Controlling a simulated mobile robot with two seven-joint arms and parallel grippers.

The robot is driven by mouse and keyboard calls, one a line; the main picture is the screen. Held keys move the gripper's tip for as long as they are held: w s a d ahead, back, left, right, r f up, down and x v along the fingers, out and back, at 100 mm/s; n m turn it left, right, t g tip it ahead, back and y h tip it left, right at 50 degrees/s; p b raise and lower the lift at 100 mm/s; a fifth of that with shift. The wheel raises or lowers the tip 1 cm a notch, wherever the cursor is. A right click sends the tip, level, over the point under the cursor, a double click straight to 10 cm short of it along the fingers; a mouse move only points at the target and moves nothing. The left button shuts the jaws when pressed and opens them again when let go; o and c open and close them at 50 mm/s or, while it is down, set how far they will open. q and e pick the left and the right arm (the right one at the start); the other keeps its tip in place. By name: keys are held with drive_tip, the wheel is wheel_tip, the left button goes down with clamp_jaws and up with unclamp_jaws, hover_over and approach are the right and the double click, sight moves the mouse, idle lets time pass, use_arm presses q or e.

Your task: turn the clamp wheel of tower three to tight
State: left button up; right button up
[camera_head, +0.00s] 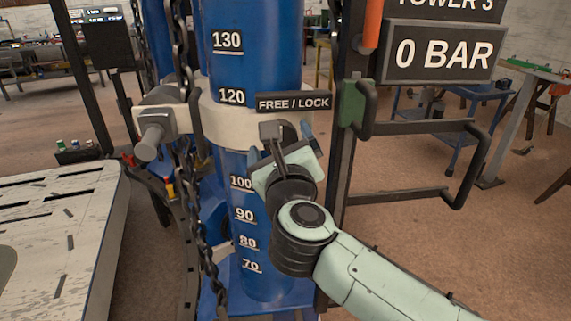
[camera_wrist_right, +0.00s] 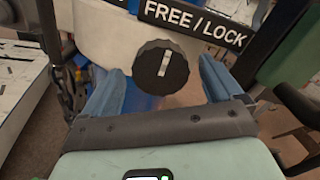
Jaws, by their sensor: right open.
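The clamp wheel (camera_wrist_right: 160,68) is a black ribbed knob with a pale pointer bar, nearly upright in the right wrist view. It sits on the cream collar (camera_wrist_right: 100,35) under the FREE / LOCK label (camera_wrist_right: 193,24). In the head view the label (camera_head: 293,102) shows clearly, while the wheel is largely hidden by my right gripper (camera_head: 283,143). The blue tower column (camera_head: 225,75) carries a number scale. My right gripper also shows in the right wrist view (camera_wrist_right: 160,85). It is open, with one blue finger on each side of the wheel; contact cannot be told. My left gripper is not in view.
The TOWER 3 sign with a 0 BAR display (camera_head: 446,52) hangs at the upper right. A green bracket (camera_head: 352,103) and black handle frame (camera_head: 463,160) stand right of the column. A chain (camera_head: 183,150) hangs at left, beside a slotted pale table (camera_head: 60,225).

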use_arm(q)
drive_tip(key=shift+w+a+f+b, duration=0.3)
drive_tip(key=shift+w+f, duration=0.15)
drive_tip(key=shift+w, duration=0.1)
use_arm(e)
drive_tip(key=s+d, duration=0.1)
drive_tip(key=s, duration=1.1)
drive_tip(key=shift+s+d, duration=0.15)
